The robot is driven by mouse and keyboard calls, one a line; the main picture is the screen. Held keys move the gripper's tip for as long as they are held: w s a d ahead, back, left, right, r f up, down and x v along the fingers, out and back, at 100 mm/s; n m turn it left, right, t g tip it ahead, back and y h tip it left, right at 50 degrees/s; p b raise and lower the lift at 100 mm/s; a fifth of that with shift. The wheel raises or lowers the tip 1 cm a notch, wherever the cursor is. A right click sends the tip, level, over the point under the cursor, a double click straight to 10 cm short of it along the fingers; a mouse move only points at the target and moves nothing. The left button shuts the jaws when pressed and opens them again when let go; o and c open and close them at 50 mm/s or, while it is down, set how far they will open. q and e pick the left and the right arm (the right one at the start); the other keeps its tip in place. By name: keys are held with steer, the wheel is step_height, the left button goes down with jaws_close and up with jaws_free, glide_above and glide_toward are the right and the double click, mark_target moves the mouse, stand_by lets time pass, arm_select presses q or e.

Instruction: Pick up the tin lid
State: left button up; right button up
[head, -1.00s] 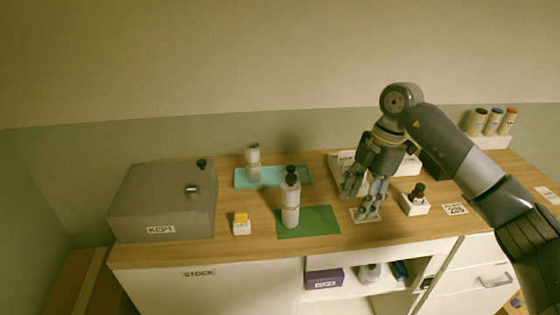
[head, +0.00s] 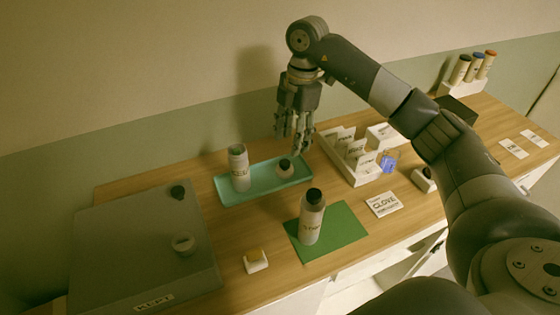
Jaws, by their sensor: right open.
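The tin is a flat grey box labelled KEPT (head: 130,250) at the left end of the counter. Its top, which I take to be the tin lid (head: 125,225), lies flat on it, with a round silver knob (head: 183,244) near the front right. A dark knob or cap (head: 178,192) is at its back right. My right gripper (head: 298,148) points down, open and empty, over the back right of the teal tray, well to the right of the tin and apart from it. My left gripper is not in view.
The teal tray (head: 225,197) holds a grey bottle (head: 239,172) and a small dark-topped item (head: 285,168). A black-capped bottle (head: 311,220) stands on a green mat (head: 345,236). A small yellow-topped white block (head: 256,261) sits beside the tin. A white card rack (head: 365,178) is right.

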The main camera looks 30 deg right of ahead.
mark_target(285, 162)
step_height(285, 162, down, 2)
steer(key=shift+s, duration=0.1)
steer(key=f+p, duration=0.1)
steer(key=a+f+p, duration=0.1)
steer(key=f, duration=0.1)
steer(key=f+p, duration=0.1)
steer(key=f, duration=0.1)
steer(key=shift+w+a, duration=0.2)
steer(key=shift+w, duration=0.2)
steer(key=shift+f, duration=0.3)
steer(key=shift+c, duration=0.6)
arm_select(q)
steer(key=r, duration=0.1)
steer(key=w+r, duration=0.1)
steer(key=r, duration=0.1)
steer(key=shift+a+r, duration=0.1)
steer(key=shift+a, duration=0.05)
arm_select(e)
steer(key=c, duration=0.8)
